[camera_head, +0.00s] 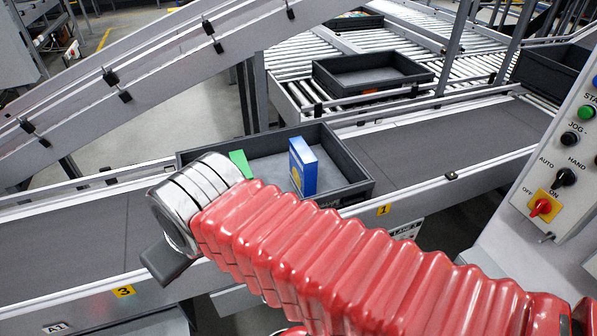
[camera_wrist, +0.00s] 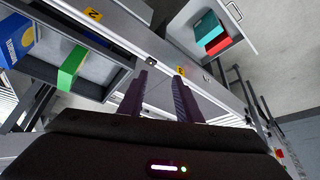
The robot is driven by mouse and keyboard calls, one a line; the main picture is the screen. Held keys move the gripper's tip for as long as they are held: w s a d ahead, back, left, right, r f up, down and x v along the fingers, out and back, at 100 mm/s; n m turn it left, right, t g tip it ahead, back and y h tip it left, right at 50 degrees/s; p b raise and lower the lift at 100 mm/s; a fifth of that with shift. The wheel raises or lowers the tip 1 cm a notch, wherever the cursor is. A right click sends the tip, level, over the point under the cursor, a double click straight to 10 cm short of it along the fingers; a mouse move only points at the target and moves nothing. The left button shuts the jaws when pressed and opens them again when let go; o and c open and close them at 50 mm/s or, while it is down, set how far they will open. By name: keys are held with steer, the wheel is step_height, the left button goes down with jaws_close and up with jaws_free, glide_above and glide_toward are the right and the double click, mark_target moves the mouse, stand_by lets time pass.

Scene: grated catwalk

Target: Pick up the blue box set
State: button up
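The blue box (camera_head: 303,167) stands upright in a dark tote (camera_head: 352,166) on the belt conveyor. Its face is blue with some yellow print, and its edge is pale. In the wrist view the blue box (camera_wrist: 14,40) is at the upper left, cut by the frame edge. My gripper (camera_head: 166,262) is in front of the tote and to its left, apart from the blue box. In the wrist view my gripper (camera_wrist: 162,76) has its two dark fingers apart with nothing between them. My red-sleeved arm hides part of the tote's near wall.
A green box (camera_head: 241,163) stands in the same tote, left of the blue box; the wrist view shows it too (camera_wrist: 72,67). A drawer or bin (camera_wrist: 240,45) holds teal and red boxes. A control panel (camera_head: 565,160) stands at right. An inclined conveyor (camera_head: 150,60) crosses behind.

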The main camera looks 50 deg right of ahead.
steer(key=shift+o, duration=1.4)
steer(key=shift+w+d, duration=0.2)
steer(key=shift+d, duration=0.05)
steer(key=o, duration=0.4)
steer(key=w+d+m+h, duration=0.1)
steer(key=w+d, duration=0.1)
steer(key=d, duration=0.3)
steer(key=w+d+m+t+h, duration=0.1)
steer(key=w+d, duration=0.2)
steer(key=d, duration=0.2)
steer(key=w+d+f+m+h, duration=0.1)
steer(key=w+d, duration=0.1)
steer(key=d, duration=0.3)
steer(key=shift+w+t+h, duration=0.2)
steer(key=shift+t+h, duration=0.1)
steer(key=shift+h, duration=0.1)
steer(key=m+t+h, duration=0.3)
steer(key=t, duration=0.1)
glide_toward(304, 153)
steer(key=s, duration=0.1)
steer(key=shift+a+r, duration=0.1)
steer(key=shift+a, duration=0.15)
steer(key=shift+x, duration=4.25)
